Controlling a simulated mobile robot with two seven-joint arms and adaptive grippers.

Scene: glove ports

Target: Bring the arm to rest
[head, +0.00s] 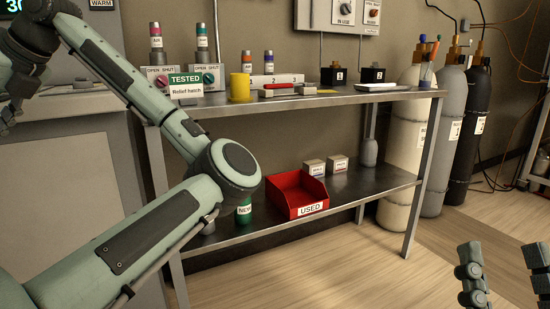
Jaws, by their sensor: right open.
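My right gripper (503,252) shows at the lower right. Its two fingers stand wide apart with nothing between them, above the wooden floor. My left arm (150,215) comes in from the left, bends at its elbow in front of the shelf unit, and runs back to the upper left. Only a dark part of my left gripper (7,115) shows at the left edge, in front of a grey cabinet. Its jaws cannot be made out.
A two-level metal bench (300,101) holds valve blocks, a yellow cup (239,88) and a white tray (381,87) on top. A red USED bin (298,194) sits below. Gas cylinders (448,130) stand at the right. The floor in front is clear.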

